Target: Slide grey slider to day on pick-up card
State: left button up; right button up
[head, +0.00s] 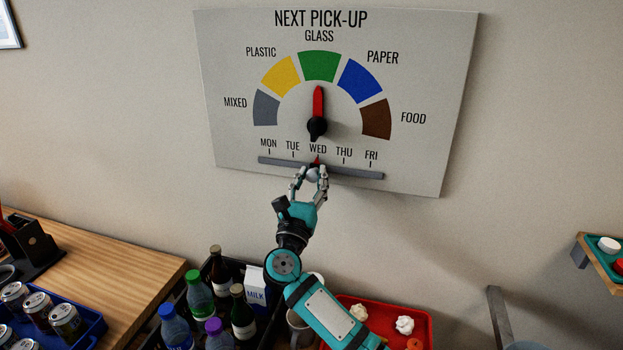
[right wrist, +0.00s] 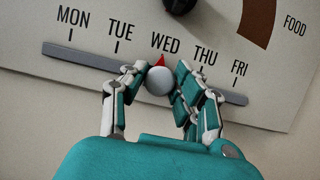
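The pick-up card (head: 225,60) hangs on the wall. Its grey slider knob (head: 313,174) sits on a grey rail (head: 270,161) under the day names, and its small red pointer is at WED. The knob also shows as a grey ball in the right wrist view (right wrist: 159,81). My right gripper (head: 312,172) reaches up from below with its fingers converging on either side of the knob, and it looks shut on it. The right finger partly covers the rail below THU in the wrist view. My left gripper is not in view.
The dial's red needle (head: 318,102) points up at GLASS, above the rail. Below stand a dark crate with bottles (head: 198,296) and a milk carton (head: 257,286), and a red tray (head: 424,328). A wooden table (head: 110,262) is at left, a small shelf (head: 580,252) at right.

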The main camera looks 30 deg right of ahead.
grip_shut()
jog(key=w+a+b, duration=0.3)
jog(key=w+b, duration=0.1)
jog(key=b, duration=0.1)
jog(key=shift+w+a+f, duration=0.2)
jog(key=shift+a, duration=0.2)
jog(key=shift+w+a+r, duration=0.1)
jog(key=shift+w+a, duration=0.05)
jog(key=shift+w, duration=0.1)
jog(key=shift+s+r, duration=0.1)
jog(key=shift+s, duration=0.1)
jog(key=o, duration=0.7)
grip_release()
jog(key=shift+o, duration=0.2)
jog(key=v, duration=1.2)
